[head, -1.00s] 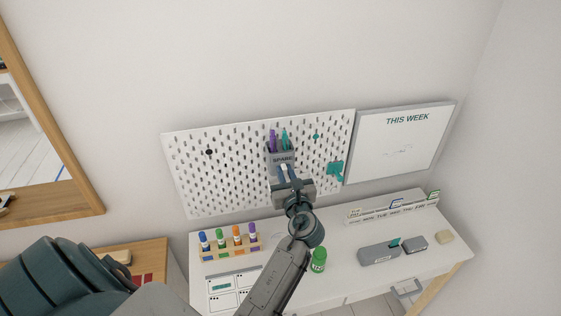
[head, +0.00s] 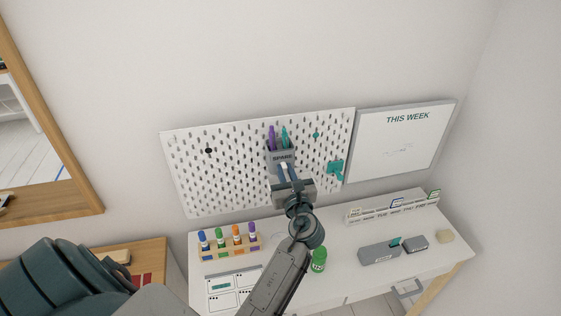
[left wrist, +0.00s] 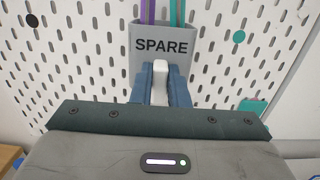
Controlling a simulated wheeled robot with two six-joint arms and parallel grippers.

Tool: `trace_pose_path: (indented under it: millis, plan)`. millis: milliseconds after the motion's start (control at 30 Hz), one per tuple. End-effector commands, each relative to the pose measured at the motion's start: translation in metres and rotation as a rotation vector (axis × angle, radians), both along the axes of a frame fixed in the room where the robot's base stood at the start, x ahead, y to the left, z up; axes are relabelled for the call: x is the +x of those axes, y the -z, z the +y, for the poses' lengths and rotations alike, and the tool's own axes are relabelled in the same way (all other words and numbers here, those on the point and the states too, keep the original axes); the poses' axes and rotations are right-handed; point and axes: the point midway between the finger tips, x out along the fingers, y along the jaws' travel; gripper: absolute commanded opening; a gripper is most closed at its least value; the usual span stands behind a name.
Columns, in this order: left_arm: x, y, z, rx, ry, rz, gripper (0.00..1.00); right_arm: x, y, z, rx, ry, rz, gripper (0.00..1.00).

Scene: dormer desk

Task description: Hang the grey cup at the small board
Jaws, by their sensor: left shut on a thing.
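The grey cup (head: 281,156) is marked SPARE and stands upright in front of the small board (head: 225,175), a white pegboard. A purple and a teal pen stick out of its top. In the left wrist view the cup (left wrist: 163,45) is straight ahead, with the board (left wrist: 90,50) behind it. My left gripper (head: 286,173) is shut on a pale grip piece at the cup's front, seen between the blue fingers (left wrist: 159,82). I cannot tell whether the cup's back touches the board. My right gripper is not in view.
The board carries a black peg (head: 208,150), a teal peg (head: 316,135) and a teal holder (head: 336,168). Below, the white desk (head: 345,283) holds a marker rack (head: 232,249), a green-capped bottle (head: 319,259) and a grey case (head: 379,255). A THIS WEEK board (head: 398,150) hangs right.

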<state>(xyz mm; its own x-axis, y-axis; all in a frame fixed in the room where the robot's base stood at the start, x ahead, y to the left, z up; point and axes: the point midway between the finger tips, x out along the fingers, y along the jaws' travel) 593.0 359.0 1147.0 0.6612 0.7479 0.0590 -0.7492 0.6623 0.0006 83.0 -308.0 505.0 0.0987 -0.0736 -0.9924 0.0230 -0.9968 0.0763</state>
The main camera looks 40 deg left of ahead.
Motion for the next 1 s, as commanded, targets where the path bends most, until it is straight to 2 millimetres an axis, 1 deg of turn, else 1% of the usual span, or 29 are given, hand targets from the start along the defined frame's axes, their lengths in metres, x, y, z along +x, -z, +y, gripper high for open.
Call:
trace_pose_path:
  millis: [333,733,1000]
  plan:
    - [-0.0001,-0.0013,-0.0006,0.001,0.001,-0.002,0.0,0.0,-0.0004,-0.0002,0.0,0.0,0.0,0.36]
    - [-0.0038,-0.0042,-0.0057,0.001,0.001,-0.001,0.0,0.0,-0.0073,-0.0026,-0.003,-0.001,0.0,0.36]
    - [-0.0046,-0.0031,-0.0069,-0.001,0.001,-0.001,0.0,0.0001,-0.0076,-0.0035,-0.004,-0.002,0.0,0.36]
